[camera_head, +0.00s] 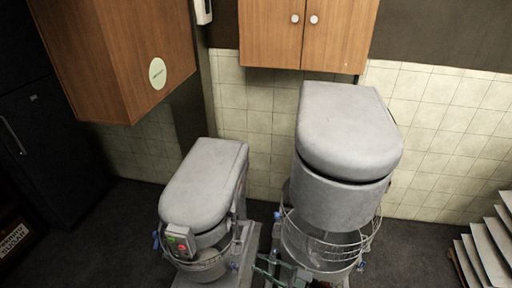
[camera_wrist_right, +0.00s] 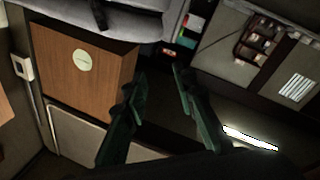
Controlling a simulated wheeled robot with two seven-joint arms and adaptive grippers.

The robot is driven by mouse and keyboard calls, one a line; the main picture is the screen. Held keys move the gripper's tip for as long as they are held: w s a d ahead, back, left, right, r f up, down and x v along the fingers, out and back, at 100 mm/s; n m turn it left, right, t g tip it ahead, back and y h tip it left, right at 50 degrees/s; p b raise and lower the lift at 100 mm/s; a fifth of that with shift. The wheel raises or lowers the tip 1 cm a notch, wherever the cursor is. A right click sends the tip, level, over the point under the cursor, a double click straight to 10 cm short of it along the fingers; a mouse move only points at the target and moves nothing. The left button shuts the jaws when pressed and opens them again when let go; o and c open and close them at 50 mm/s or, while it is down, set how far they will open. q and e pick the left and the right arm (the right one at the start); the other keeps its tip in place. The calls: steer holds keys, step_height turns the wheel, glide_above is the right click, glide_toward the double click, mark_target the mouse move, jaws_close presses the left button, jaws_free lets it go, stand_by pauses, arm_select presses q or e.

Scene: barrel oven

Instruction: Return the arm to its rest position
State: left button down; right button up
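My right gripper (camera_head: 278,266) shows as thin dark green parts at the bottom edge of the head view, between the two grey mixers. In the right wrist view its two dark green fingers (camera_wrist_right: 160,72) stand apart with nothing between them. The smaller mixer (camera_head: 205,185) with red and green buttons is to its left. The larger mixer (camera_head: 345,135) with a wire guard and bowl is to its right. Whether the gripper touches either mixer cannot be told. My left gripper is not in view.
A wooden wall cabinet (camera_head: 115,55) with an oval label hangs at the left. Another wooden cabinet (camera_head: 308,35) hangs behind the mixers. Stacked grey trays (camera_head: 490,250) stand at the lower right. Dark floor (camera_head: 120,215) shows clear at the left.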

steer(key=w+d+f+m+t+h+b, duration=0.1)
steer(key=w+d+f+m+t+h, duration=0.2)
steer(key=d+f, duration=0.5)
steer(key=w+d+f+m+t+h+b, duration=0.1)
steer(key=w+d+f+m+h, duration=0.25)
steer(key=f, duration=0.85)
steer(key=s+d+f+m+h+b, duration=0.1)
steer(key=s+d+f+m+h, duration=0.25)
steer(key=d+f, duration=0.45)
steer(key=s+d+f+m+h+b, duration=0.15)
steer(key=s+d+f+h, duration=0.25)
steer(key=f, duration=0.8)
steer(key=s+d+f+m+g+h, duration=0.2)
steer(key=s+d+f+g, duration=0.15)
steer(key=s+f, duration=0.7)
steer(key=s+d+f+m+g+h, duration=0.15)
steer(key=s+d+f, duration=0.35)
steer(key=s+f, duration=0.5)
steer(key=s+f+m+g+b, duration=0.1)
steer(key=s+f+g, duration=0.2)
steer(key=s, duration=0.9)
steer(key=s+f+m+g+b, duration=0.1)
steer(key=s+f+m+g, duration=0.1)
steer(key=s, duration=1.1)
step_height(320, 180, down, 3)
steer(key=shift+s+r+g+h, duration=0.2)
steer(key=shift+g+h, duration=0.15)
steer(key=shift+g, duration=0.15)
